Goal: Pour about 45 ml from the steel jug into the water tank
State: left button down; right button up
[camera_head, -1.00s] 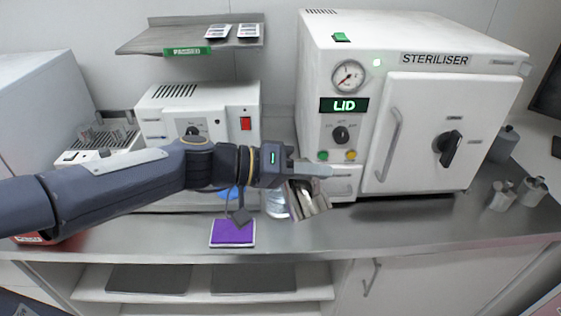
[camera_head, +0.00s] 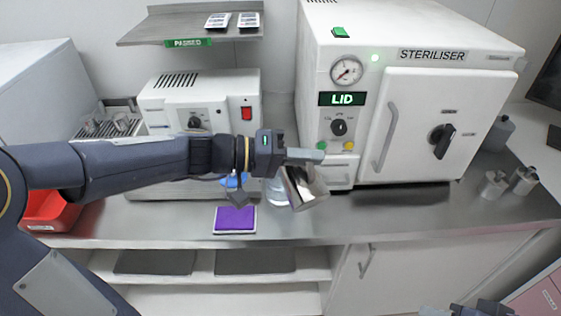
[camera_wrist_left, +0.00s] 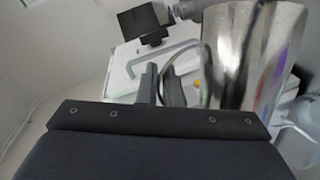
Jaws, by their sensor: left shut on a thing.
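The steel jug (camera_head: 305,190) hangs tilted over the counter, in front of the steriliser's lower left corner. My left gripper (camera_head: 303,156) is shut on its handle. In the left wrist view the shiny jug (camera_wrist_left: 255,60) stands right of the fingers (camera_wrist_left: 163,85), with the curved handle between them. A clear, round vessel (camera_head: 275,192) shows partly behind the jug; I cannot tell whether it is the water tank. The jug's contents and any stream cannot be made out. Dark parts of my right gripper (camera_head: 480,309) show at the bottom edge, cut off.
The steriliser (camera_head: 440,130) has a lit "LID" display and a shut door. A white device (camera_head: 215,105) stands behind my left arm. A purple pad (camera_head: 235,219) lies on the counter (camera_head: 380,222). A red bin (camera_head: 52,210) is at left; metal pots (camera_head: 493,185) stand at right.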

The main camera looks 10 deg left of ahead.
pick_arm(q)
jog(key=shift+w, duration=0.1)
jog(key=shift+w+a+r, duration=0.1)
jog(key=shift+w+a, duration=0.05)
jog(key=shift+a, duration=0.05)
dwell(0.4)
jog(key=shift+w+a+r+p, duration=0.1)
jog(key=shift+w+r+p, duration=0.1)
jog(key=shift+p, duration=0.3)
jog(key=shift+w+a+r+n+p, duration=0.15)
jog(key=shift+n+p, duration=0.15)
jog(key=shift+p, duration=0.2)
jog(key=shift+w+a+r+n+h, duration=0.2)
jog(key=shift+w+a+n+h, duration=0.1)
jog(key=shift+w+a+n, duration=0.15)
dwell(0.5)
